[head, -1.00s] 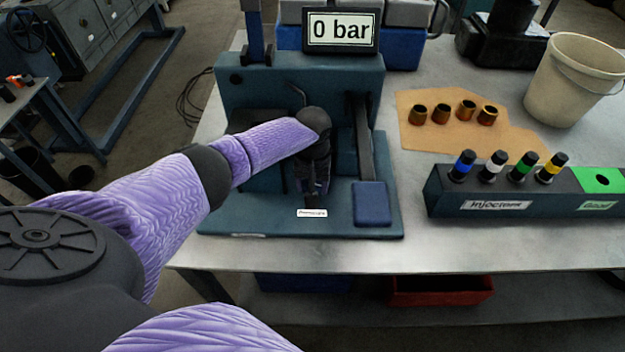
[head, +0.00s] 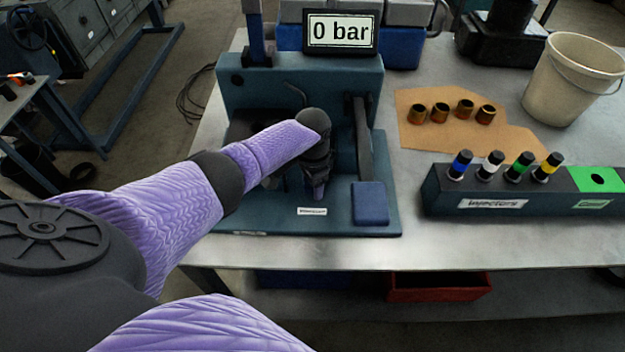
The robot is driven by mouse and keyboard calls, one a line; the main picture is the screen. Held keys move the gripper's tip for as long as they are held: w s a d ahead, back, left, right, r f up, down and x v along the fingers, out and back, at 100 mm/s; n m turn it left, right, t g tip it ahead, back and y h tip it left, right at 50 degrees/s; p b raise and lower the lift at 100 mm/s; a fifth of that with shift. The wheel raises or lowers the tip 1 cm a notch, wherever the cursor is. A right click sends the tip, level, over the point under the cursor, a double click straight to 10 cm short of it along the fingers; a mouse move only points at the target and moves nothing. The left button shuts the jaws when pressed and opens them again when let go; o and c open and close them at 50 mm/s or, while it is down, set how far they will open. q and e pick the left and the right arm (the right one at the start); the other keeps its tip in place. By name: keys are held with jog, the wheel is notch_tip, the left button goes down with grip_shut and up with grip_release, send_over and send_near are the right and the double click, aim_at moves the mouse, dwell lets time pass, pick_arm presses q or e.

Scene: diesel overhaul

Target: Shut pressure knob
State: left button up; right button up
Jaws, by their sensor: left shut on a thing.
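The blue-green test stand (head: 300,78) stands on the bench, and its display (head: 341,32) reads 0 bar. A small white label (head: 312,211), which seems to read "Pressure", is on its base plate. My left arm reaches in from the left, and my left gripper (head: 318,193) points down just behind this label. It is shut on the pressure knob, which the gripper and wrist hide. How far the knob is turned cannot be seen. My right gripper is not in view.
A lever with a blue pad (head: 371,203) is close to the right of my left gripper. An injector rack (head: 470,200), brass sleeves on a cardboard sheet (head: 425,138) and a bucket (head: 572,80) stand farther right. The bench front strip is clear.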

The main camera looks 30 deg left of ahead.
pick_arm(q)
jog(key=shift+r+m, duration=0.1)
jog(key=shift+m, duration=1.6)
jog(key=o, duration=1.3)
jog(key=shift+c, duration=0.2)
notch_tip(320, 180, up, 9)
jog(key=p, duration=0.4)
jog(key=shift+r, duration=0.45)
